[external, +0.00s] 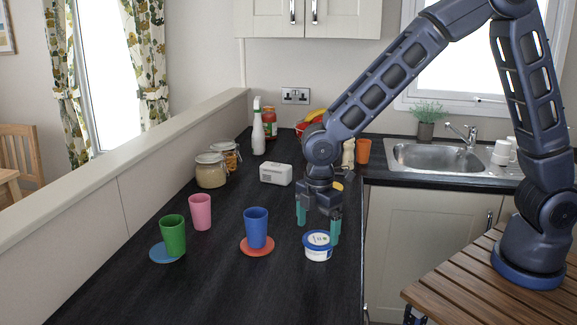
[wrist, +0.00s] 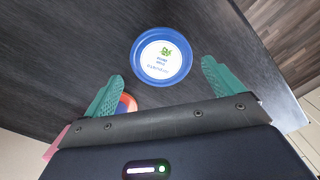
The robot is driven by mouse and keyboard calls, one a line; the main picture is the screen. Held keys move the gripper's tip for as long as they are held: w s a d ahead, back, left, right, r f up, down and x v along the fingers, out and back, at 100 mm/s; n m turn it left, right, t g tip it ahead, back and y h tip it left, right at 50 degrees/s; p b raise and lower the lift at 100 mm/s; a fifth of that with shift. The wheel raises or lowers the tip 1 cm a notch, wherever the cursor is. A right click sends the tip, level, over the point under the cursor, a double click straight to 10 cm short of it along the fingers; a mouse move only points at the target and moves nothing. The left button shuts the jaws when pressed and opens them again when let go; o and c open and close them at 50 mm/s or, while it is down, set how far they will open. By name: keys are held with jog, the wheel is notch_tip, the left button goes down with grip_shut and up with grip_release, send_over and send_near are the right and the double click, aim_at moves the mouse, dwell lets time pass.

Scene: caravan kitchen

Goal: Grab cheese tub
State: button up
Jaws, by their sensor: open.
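The cheese tub (external: 318,246) is a small round white tub with a blue-rimmed lid on the dark counter, near its right edge. In the wrist view the tub (wrist: 162,57) shows from above, its white label printed with a green mark. My gripper (external: 318,232) points down above and just behind the tub in the external view. Its two green fingers are spread wide. In the wrist view the tub lies beyond the gap between the fingertips (wrist: 162,72), with nothing held.
A blue cup (external: 256,228) stands on an orange coaster (external: 257,252) left of the tub. A white box (external: 275,174) and jars (external: 211,171) are behind. The front counter is clear.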

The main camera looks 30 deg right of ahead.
aim_at(318, 238)
jog(key=shift+s+d+f, duration=0.15)
jog(key=shift+f, duration=2.1)
jog(key=c, duration=1)
jog(key=shift+o, duration=0.2)
